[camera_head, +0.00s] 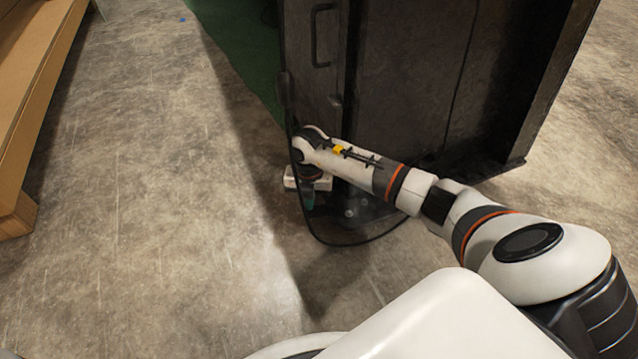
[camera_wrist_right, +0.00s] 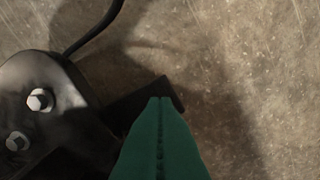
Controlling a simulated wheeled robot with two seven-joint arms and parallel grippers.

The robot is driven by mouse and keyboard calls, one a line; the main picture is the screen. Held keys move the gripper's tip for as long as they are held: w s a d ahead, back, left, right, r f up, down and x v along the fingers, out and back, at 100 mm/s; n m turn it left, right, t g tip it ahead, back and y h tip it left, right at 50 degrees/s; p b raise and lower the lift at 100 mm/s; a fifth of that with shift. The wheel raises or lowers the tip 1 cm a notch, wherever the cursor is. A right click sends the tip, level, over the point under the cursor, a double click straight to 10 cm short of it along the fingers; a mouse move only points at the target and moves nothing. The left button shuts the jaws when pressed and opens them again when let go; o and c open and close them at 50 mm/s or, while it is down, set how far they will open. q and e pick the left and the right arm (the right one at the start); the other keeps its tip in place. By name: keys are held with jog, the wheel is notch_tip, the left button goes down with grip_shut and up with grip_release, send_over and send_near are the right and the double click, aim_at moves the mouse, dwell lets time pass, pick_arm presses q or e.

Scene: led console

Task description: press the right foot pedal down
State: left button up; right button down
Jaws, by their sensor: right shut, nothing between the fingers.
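A black pedal assembly with bright bolt heads (camera_head: 368,208) sits on the floor at the foot of the dark cabinet, partly hidden by my right arm. In the right wrist view its rounded dark housing (camera_wrist_right: 45,120) with two bolts fills the left side. A flat black piece, which looks like part of the foot pedal (camera_wrist_right: 172,93), shows just beyond the green fingertips. My right gripper (camera_head: 308,200) points down beside the assembly, its green fingers (camera_wrist_right: 160,100) shut and empty. I cannot tell whether they touch the pedal. My left gripper is not in view.
The dark cabinet (camera_head: 405,75) with a handle stands behind my right arm. A black cable (camera_head: 345,243) loops over the floor around the pedal area. A wooden structure (camera_head: 20,130) stands at the far left. The concrete floor (camera_head: 170,220) between is clear.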

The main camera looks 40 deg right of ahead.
aim_at(310, 212)
jog(key=shift+f, duration=0.2)
jog(key=shift+f+b, duration=1.2)
jog(key=shift+f, duration=0.85)
jog(key=shift+r, duration=0.2)
notch_tip(310, 212, up, 9)
jog(key=p, duration=0.9)
jog(key=shift+a, duration=0.1)
